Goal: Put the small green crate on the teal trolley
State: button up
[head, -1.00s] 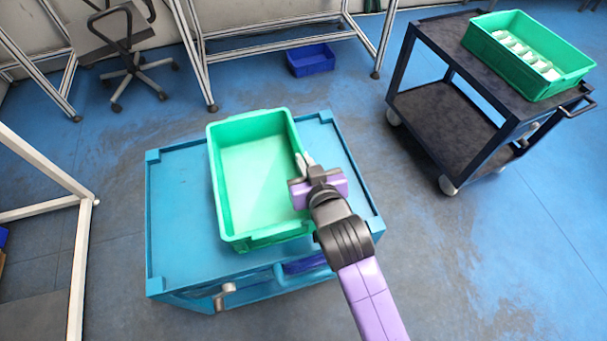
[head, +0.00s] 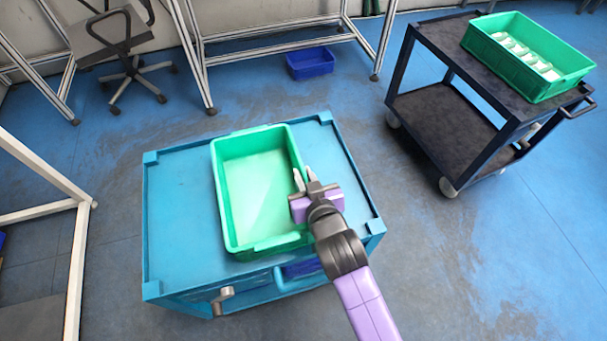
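The small green crate (head: 258,195) is empty and sits upright on the top of the teal trolley (head: 178,215), right of its middle. The crate's near edge lies close to the trolley's front edge with the handle. My gripper (head: 305,176) is at the crate's right wall. Its two pale fingertips are apart, one on the inner side and one on the outer side of the rim. The fingers look open around the wall. Whether either finger still touches the wall is hard to tell.
A dark trolley (head: 443,103) stands at the right with a larger green crate (head: 530,90) holding several white items. A blue bin (head: 311,62) lies on the floor behind. A chair (head: 125,60) and metal frames stand at the back left. The teal trolley's left top is bare.

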jog(key=shift+o, duration=0.5)
jog(key=shift+r, duration=0.1)
jog(key=shift+r, duration=0.15)
jog(key=p+v, duration=0.1)
jog(key=v, duration=1.1)
jog(key=shift+s+d, duration=0.1)
jog(key=s+d+r+m+h, duration=0.1)
jog(key=s+d+r, duration=0.1)
jog(key=s+d, duration=0.3)
jog(key=s+d+r+m+t+h, duration=0.1)
jog(key=s+d+r, duration=0.2)
jog(key=s, duration=1)
jog(key=s+d+r+m+t+h, duration=0.1)
jog(key=s+d+r, duration=0.2)
jog(key=s+d, duration=0.5)
jog(key=shift+s+d+h, duration=0.15)
jog(key=shift+s+h, duration=0.15)
jog(key=shift+s, duration=0.15)
